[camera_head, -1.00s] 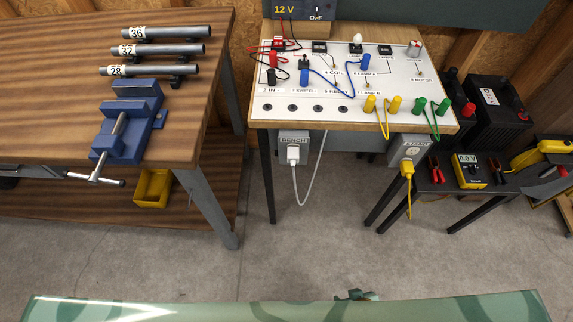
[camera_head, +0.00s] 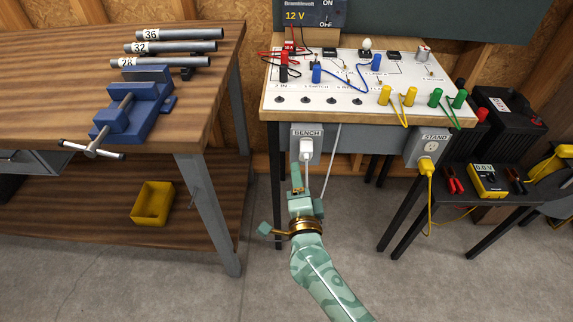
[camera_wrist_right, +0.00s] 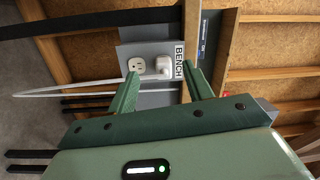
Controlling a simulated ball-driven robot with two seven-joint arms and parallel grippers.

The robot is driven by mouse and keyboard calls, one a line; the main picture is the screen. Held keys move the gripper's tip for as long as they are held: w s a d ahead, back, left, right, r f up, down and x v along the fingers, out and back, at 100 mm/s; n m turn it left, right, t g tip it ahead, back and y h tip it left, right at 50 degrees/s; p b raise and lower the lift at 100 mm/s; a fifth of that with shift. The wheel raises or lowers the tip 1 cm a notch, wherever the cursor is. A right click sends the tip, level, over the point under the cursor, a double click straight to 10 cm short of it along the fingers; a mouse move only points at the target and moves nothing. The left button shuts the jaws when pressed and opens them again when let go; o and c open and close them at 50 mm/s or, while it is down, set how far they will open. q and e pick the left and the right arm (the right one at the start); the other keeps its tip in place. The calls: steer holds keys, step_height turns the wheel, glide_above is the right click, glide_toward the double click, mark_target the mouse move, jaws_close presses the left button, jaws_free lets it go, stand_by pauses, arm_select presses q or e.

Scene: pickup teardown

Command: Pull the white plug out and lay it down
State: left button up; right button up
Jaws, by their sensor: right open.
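The white plug (camera_head: 306,153) sits in the grey BENCH outlet box (camera_head: 306,133) under the front edge of the panel table. Its white cord (camera_head: 334,150) loops below the box. In the right wrist view the plug (camera_wrist_right: 164,66) fills one socket of the outlet plate (camera_wrist_right: 130,50), beside an empty socket. My right gripper (camera_head: 305,175) is just below and in front of the plug. Its two green fingers are open, and in the right wrist view the plug shows in the gap between them, beyond the fingertips. It does not appear gripped. My left gripper is not in view.
The white panel (camera_head: 345,85) with wires and knobs is above the outlet. A STAND outlet (camera_head: 430,148) with a yellow plug (camera_head: 426,168) is at right. A workbench (camera_head: 190,115) with a blue vise (camera_head: 135,115) stands left. The floor between is free.

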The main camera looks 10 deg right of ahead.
mark_target(306, 155)
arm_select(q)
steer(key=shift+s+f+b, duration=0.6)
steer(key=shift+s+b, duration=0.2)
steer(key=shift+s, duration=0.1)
arm_select(e)
steer(key=shift+w+d+r+m+g+h, duration=0.15)
steer(key=shift+w+d+m+h, duration=0.35)
steer(key=shift+w, duration=0.8)
steer(key=shift+w+d+r+m+g+h, duration=0.15)
steer(key=shift+w+d+m, duration=0.6)
steer(key=shift+w, duration=0.55)
steer(key=shift+w+d+r+m+g+h, duration=0.15)
steer(key=shift+w+d+m+h, duration=0.25)
steer(key=shift+w+d, duration=0.65)
arm_select(q)
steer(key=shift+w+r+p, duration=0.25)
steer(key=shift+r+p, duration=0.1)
steer(key=shift+p, duration=0.1)
arm_select(e)
steer(key=shift+w+a, duration=0.2)
steer(key=shift+a, duration=0.05)
jaws_close()
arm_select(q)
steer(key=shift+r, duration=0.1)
arm_select(e)
steer(key=shift+s, duration=0.15)
